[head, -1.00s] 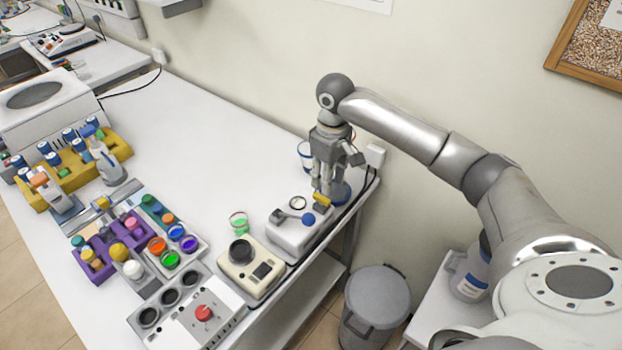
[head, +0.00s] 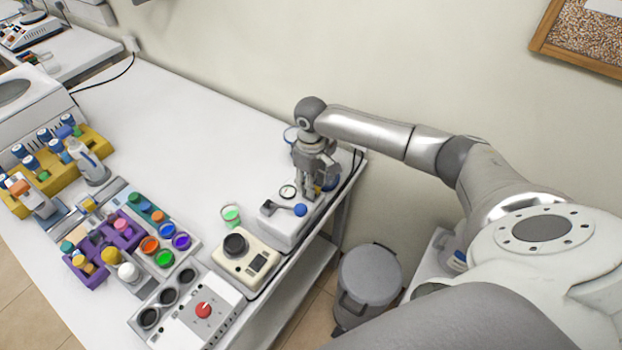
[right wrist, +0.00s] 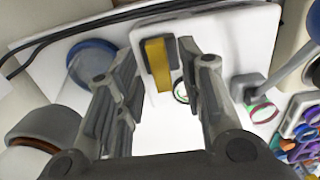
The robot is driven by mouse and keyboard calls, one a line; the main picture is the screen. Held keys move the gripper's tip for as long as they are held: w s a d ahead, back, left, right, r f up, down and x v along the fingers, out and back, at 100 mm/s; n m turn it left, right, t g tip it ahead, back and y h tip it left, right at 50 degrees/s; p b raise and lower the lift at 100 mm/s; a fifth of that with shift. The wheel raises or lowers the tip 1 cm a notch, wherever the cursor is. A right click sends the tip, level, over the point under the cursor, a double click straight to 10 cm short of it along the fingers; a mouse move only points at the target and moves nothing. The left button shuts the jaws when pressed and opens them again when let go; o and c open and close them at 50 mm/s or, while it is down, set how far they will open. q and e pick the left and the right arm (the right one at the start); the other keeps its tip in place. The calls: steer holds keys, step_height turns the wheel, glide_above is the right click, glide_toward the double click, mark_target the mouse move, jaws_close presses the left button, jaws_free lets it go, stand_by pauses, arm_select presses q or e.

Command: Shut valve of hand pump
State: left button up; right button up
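The hand pump (head: 283,228) is a white box near the table's right edge, with a round gauge (head: 288,191) and a lever ending in a blue ball (head: 300,210). Its yellow valve (head: 317,190) is mostly hidden behind my right gripper (head: 309,192). In the right wrist view the yellow and dark grey valve (right wrist: 157,68) shows between the two spread fingers of my right gripper (right wrist: 157,78), with gaps on both sides. The white pump body (right wrist: 225,40) lies behind it. My left gripper is out of view.
A cream device (head: 246,259) with a black round top stands in front of the pump, and a cup of green liquid (head: 231,216) to its left. A blue-lidded container (right wrist: 92,65) is close to the gripper. The table's middle is clear.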

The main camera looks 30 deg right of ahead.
steer(key=shift+s+f, duration=0.1)
steer(key=shift+c, duration=0.5)
jaws_close()
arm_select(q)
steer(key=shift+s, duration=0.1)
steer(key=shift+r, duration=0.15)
